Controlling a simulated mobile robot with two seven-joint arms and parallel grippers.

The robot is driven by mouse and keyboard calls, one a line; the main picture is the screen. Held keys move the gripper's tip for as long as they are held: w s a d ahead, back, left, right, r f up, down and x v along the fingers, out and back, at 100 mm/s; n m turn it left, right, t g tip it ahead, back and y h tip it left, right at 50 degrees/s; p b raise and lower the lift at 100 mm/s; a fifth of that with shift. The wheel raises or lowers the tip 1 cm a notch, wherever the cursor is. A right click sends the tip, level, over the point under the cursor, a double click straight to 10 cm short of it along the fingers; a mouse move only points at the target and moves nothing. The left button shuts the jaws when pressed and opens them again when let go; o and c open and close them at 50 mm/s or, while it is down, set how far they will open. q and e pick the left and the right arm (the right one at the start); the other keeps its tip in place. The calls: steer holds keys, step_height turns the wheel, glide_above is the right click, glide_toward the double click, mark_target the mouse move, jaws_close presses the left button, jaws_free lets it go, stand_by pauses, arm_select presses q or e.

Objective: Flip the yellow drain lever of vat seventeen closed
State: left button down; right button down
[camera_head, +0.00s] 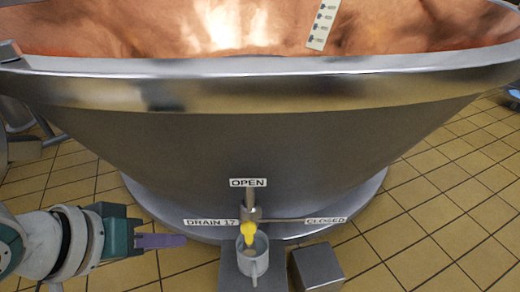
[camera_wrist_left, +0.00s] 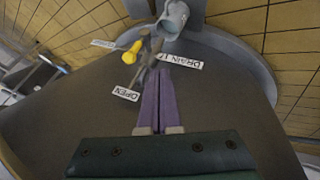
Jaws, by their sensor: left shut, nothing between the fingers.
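The yellow drain lever (camera_head: 248,231) sits at the drain fitting low on the vat's front. Its yellow end points out toward me in the head view, just below the fitting and above a grey mug (camera_head: 253,262). The lever also shows in the left wrist view (camera_wrist_left: 133,51), between the OPEN label (camera_wrist_left: 126,93) and the CLOSED label (camera_wrist_left: 102,43). The labels OPEN (camera_head: 248,183), DRAIN 17 (camera_head: 210,222) and CLOSED (camera_head: 325,220) surround the fitting. My left gripper (camera_head: 184,240) is shut and empty, left of the lever and apart from it. My right gripper is not seen.
The large steel vat (camera_head: 260,135) with a copper inside fills the view above. The mug stands on a grey stand, and a metal box (camera_head: 317,267) stands to its right. Yellow tiled floor (camera_head: 440,240) is open at the right.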

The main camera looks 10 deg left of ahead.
mark_target(249, 233)
arm_select(q)
steer(key=shift+s+f, duration=0.1)
steer(key=shift+f, duration=0.05)
steer(key=shift+f, duration=0.1)
steer(key=w+d+f+b, duration=0.6)
steer(key=w+f+b, duration=0.1)
steer(key=b, duration=0.2)
steer(key=shift+d+f, duration=0.3)
steer(key=shift+f, duration=0.1)
steer(key=shift+r, duration=0.1)
steer(key=shift+d+y+p, duration=0.25)
steer(key=shift+y+p, duration=0.05)
steer(key=shift+p, duration=0.25)
